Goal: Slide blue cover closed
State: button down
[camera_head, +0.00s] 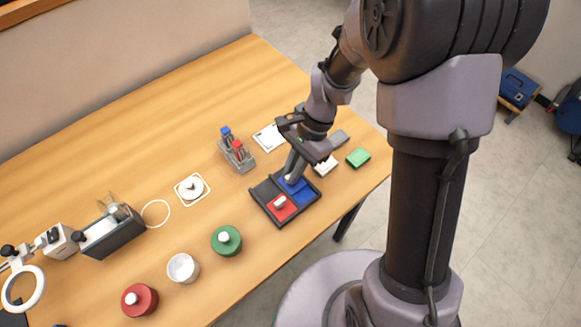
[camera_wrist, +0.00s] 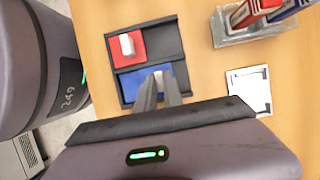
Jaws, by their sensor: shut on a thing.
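The blue cover (camera_head: 301,190) lies in one lane of a dark tray (camera_head: 265,188), beside the red cover (camera_head: 283,208). In the wrist view the blue cover (camera_wrist: 130,84) sits in the lower lane and the red cover (camera_wrist: 121,53) in the upper lane, both towards the left. The red cover has a white handle. My gripper (camera_wrist: 160,80) is shut on the blue cover's handle, which the fingers mostly hide. In the head view my gripper (camera_head: 290,178) reaches down onto the blue cover. A bare dark part of the tray shows right of the covers in the wrist view.
A clear holder (camera_head: 239,158) with red and blue items stands behind the tray. A white card (camera_head: 268,138) lies nearby. A green block (camera_head: 358,157) is near the right table edge. A green round container (camera_head: 226,240) stands front left of the tray.

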jog(key=s+d, duration=0.2)
jog(key=s, duration=0.1)
jog(key=shift+d+r, duration=0.1)
jog(key=shift+s, duration=0.2)
jog(key=c, duration=1.5)
grip_release()
jog(key=shift+d, duration=0.15)
jog(key=shift+o, duration=0.2)
jog(key=p+v, duration=0.7)
jog(key=v, duration=1)
jog(key=shift+w, duration=0.15)
jog(key=shift+d+r, duration=0.1)
